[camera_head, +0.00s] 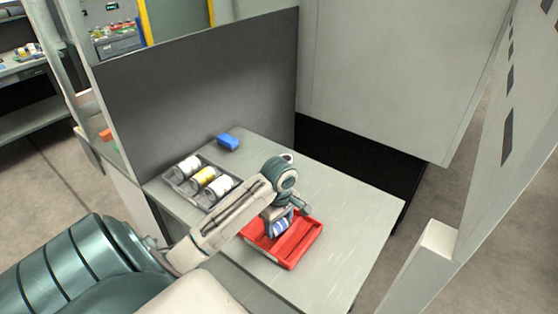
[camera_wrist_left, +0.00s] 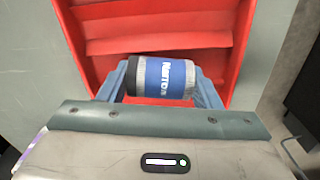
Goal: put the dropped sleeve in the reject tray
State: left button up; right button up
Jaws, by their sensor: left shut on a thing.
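The red reject tray (camera_wrist_left: 90,52) is directly behind and below the sleeve in the left wrist view. In the head view the left gripper (camera_head: 281,224) and the sleeve (camera_head: 279,229) are over the left part of the red tray (camera_head: 291,262). I cannot tell whether the sleeve touches the tray floor. My right gripper is not in view.
A grey rack (camera_head: 212,205) with several white and yellow cylinders stands left of the tray on the grey table (camera_head: 345,206). A blue block (camera_head: 228,142) lies behind it. Grey panels stand behind the table. The table right of the tray is clear.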

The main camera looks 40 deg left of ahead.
aim_at(279, 222)
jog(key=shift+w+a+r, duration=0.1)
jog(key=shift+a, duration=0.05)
pick_arm(q)
jog(key=o, duration=1.1)
jog(key=shift+f, duration=0.1)
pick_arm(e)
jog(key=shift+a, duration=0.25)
pick_arm(q)
jog(key=shift+r, duration=0.65)
notch_tip(279, 222, up, 11)
jog(key=p, duration=1)
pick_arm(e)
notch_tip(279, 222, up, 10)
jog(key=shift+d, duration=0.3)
pick_arm(q)
jog(key=shift+f, duration=0.1)
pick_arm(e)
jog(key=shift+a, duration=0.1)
